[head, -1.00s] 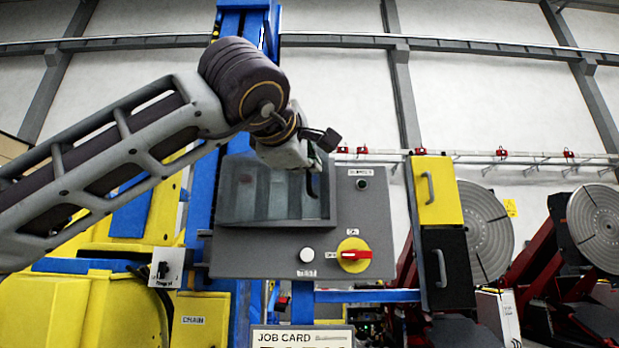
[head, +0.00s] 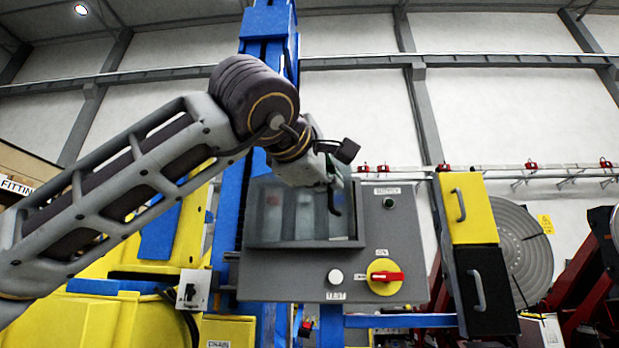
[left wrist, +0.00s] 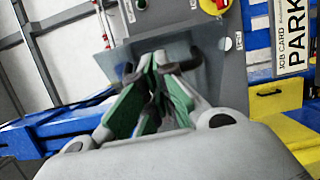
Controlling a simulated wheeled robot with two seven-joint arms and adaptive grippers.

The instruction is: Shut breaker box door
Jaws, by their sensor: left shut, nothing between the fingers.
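The grey breaker box (head: 360,262) is mounted on a blue post in the head view. Its see-through tinted door (head: 280,225) covers the breaker area at its upper left. The door also shows in the left wrist view (left wrist: 205,62), as a smoky sheet behind the fingers. I cannot tell how far the door stands from the box face. My left gripper (head: 334,205) is in front of the door's upper right part. In the left wrist view its green-padded fingers (left wrist: 163,58) are together and empty, overlapping the door. Contact cannot be told. My right gripper is not in view.
The box carries a red and yellow rotary switch (head: 384,277) and a white test button (head: 335,276). Yellow and black handled panels (head: 466,208) stand to its right. Yellow machinery (head: 100,322) is at lower left. A job card (left wrist: 290,35) shows in the wrist view.

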